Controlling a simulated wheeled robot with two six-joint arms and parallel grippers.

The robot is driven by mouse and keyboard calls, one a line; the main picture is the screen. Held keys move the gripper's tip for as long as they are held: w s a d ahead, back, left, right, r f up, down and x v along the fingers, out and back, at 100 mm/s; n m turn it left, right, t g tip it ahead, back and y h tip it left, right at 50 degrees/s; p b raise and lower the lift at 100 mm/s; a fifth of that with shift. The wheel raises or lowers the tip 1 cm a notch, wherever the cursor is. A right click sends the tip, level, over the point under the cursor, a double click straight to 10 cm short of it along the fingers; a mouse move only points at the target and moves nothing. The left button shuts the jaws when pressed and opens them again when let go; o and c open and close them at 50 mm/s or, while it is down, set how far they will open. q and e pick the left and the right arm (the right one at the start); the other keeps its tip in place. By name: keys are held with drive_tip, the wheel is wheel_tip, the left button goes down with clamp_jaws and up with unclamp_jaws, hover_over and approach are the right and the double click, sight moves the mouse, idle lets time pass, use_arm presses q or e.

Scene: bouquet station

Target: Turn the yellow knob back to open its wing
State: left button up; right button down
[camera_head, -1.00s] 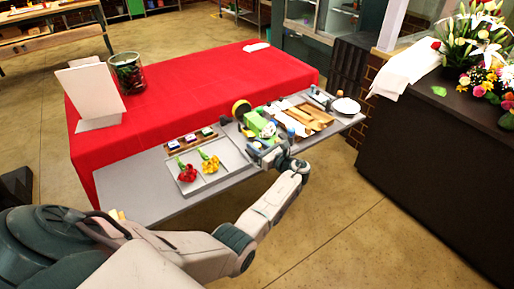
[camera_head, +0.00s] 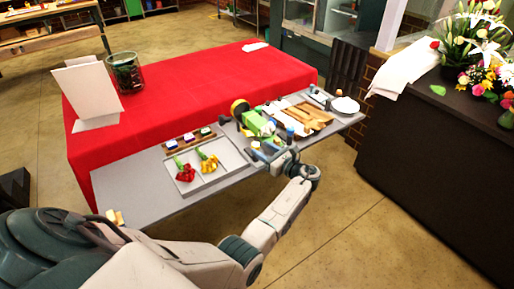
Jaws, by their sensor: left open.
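My left gripper (camera_head: 262,153) is open at the front edge of the bench, just in front of the green device. Whether it touches anything there is too small to tell. My right gripper is not in view.
A grey tray (camera_head: 228,153) holds red and yellow flowers, left of the gripper. Behind it is a rack with several small blocks (camera_head: 188,138). A wooden tray (camera_head: 318,113) and a white dish (camera_head: 345,105) are to the right. A red-covered table (camera_head: 190,90) stands behind.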

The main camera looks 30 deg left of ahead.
use_arm(q)
drive_tip(key=s+d+b, duration=0.1)
drive_tip(key=d, duration=0.5)
drive_tip(key=shift+d+b, duration=0.25)
drive_tip(key=shift+b, duration=0.05)
drive_tip(key=shift+s, duration=0.1)
